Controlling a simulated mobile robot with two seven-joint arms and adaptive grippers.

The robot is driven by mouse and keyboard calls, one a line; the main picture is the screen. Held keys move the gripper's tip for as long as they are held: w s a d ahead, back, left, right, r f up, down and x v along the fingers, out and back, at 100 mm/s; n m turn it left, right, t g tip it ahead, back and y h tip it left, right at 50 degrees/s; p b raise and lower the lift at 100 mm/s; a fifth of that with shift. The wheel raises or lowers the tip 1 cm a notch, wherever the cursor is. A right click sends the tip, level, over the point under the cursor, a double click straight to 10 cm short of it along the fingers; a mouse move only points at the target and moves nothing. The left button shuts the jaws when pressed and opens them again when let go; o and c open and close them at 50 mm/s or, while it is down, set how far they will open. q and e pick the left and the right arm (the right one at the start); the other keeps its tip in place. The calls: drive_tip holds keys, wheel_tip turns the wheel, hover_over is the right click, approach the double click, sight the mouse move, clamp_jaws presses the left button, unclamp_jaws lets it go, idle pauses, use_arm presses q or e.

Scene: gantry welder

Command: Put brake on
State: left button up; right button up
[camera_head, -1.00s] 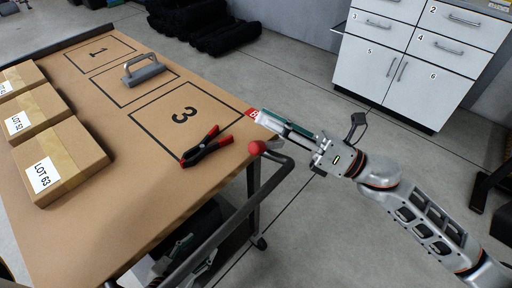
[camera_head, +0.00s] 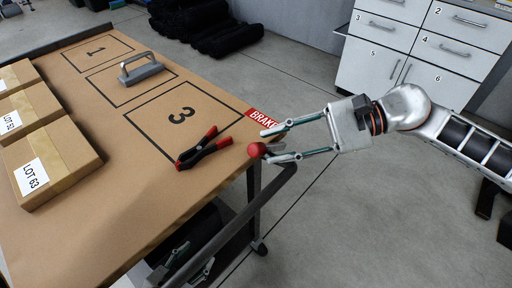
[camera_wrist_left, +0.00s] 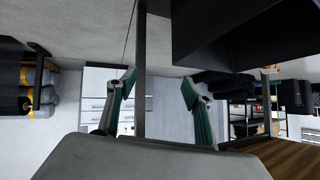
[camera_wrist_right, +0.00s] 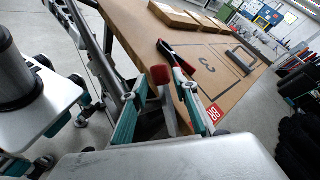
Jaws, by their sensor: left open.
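The brake lever has a red ball knob (camera_head: 257,150) at the near right corner of the cart table. A red BRAKE label (camera_head: 263,119) is on the table edge beside it. My right gripper (camera_head: 272,145) is open at the knob, with its fingers apart. In the right wrist view the knob (camera_wrist_right: 161,75) shows between and just beyond the fingertips of the right gripper (camera_wrist_right: 160,90). I cannot tell whether a finger touches it. My left gripper (camera_wrist_left: 158,85) is open and empty in the left wrist view, low beside the table, with a dark bar between its fingers.
The table (camera_head: 110,205) holds a red and black clamp (camera_head: 203,147), a grey handled block (camera_head: 140,68) and several LOT boxes (camera_head: 55,160). A push handle rail (camera_head: 235,230) runs along the near side.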

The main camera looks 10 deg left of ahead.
sight(264, 147)
drive_tip(key=shift+x, duration=2.35)
use_arm(q)
drive_tip(key=shift+s+f, duration=0.15)
use_arm(e)
drive_tip(key=shift+r, duration=0.1)
clamp_jaws()
use_arm(q)
drive_tip(key=shift+s+f, duration=0.1)
drive_tip(key=shift+f, duration=0.05)
